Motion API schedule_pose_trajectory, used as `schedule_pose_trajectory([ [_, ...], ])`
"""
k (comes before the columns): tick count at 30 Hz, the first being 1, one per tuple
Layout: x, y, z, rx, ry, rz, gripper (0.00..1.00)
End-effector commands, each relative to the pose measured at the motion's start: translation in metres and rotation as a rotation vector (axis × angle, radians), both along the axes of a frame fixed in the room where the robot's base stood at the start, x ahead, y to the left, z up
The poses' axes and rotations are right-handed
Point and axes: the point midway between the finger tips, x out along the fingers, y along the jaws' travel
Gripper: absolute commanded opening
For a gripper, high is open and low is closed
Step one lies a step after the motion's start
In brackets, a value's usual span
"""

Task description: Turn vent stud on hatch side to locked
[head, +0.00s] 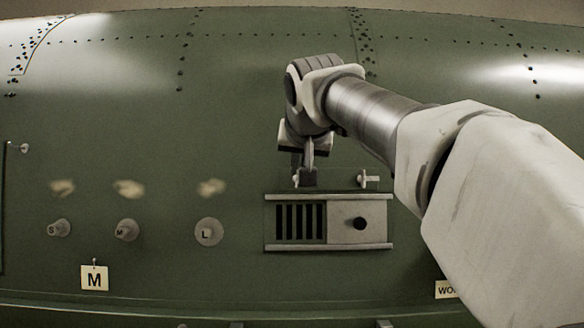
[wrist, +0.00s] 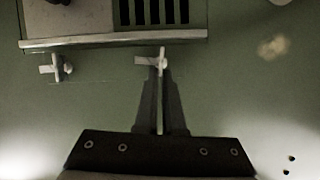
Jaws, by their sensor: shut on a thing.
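Two small pale winged studs sit on the green skin just above the vent panel (head: 360,215). My gripper (head: 308,176) is at the left stud (head: 295,181) in the head view, the one above the slotted half, and hides part of it. In the wrist view, where the vent is at the top, my gripper (wrist: 160,100) reaches up to this stud (wrist: 152,60); its jaws are shut on its thin wing. The other stud (head: 368,180) is free, and shows at the left of the wrist view (wrist: 56,68). Neither stud's lock state is readable.
The vent has dark slots and a plate with a black knob (head: 360,224). Several round grey knobs, one marked L (head: 208,232), sit to the left above an M tag (head: 94,278). A panel edge with a small latch (head: 24,148) is at far left.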

Motion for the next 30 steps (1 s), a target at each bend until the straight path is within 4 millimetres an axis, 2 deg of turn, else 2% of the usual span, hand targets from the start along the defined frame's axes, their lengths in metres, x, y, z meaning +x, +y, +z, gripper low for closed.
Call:
schedule_pose_trajectory([
  [30, 0.000, -0.021, -0.018, 0.942, 0.002, -0.002, 0.00],
])
